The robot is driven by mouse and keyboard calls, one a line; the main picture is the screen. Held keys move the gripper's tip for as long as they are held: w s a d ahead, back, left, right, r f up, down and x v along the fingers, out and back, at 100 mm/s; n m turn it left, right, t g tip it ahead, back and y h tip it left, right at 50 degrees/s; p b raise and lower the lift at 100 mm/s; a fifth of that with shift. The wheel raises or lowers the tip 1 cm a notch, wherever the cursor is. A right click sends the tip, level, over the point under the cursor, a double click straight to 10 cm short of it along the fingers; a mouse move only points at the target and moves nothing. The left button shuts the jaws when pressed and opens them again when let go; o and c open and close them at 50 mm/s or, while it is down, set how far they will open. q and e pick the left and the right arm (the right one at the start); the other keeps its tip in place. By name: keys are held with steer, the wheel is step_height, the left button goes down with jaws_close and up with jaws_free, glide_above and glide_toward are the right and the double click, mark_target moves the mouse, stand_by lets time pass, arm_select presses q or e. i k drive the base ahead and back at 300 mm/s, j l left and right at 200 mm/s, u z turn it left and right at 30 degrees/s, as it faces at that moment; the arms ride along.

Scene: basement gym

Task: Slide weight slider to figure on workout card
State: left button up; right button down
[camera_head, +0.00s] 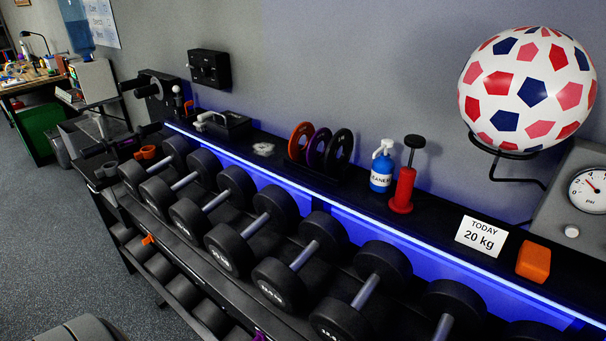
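The workout card (480,236) is white, reads "TODAY 20 kg", and leans upright on the black shelf on top of the dumbbell rack, right of centre. I cannot make out for certain which thing is the weight slider. A small black fixture (209,68) with knobs is on the wall at the upper left, and a black device with a pale handle (221,123) sits on the shelf below it. Any scale marks on them are too small to read. Neither of my grippers is in view.
Dumbbells (237,191) fill the rack below the blue-lit shelf edge. The shelf holds coloured plates (300,141), a blue cleaner bottle (381,167), a red pump (404,185) and an orange block (534,262). A ball (528,88) overhangs at right. Floor (45,215) at left is clear.

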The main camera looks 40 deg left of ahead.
mark_target(150, 239)
steer(key=u, duration=2.3)
steer(key=i+j+z, duration=0.2)
steer(key=i+j, duration=0.25)
steer(key=i+j+z, duration=0.2)
steer(key=i+j, duration=0.35)
steer(key=i+j+z, duration=0.15)
steer(key=i+j, duration=0.25)
steer(key=j, duration=0.2)
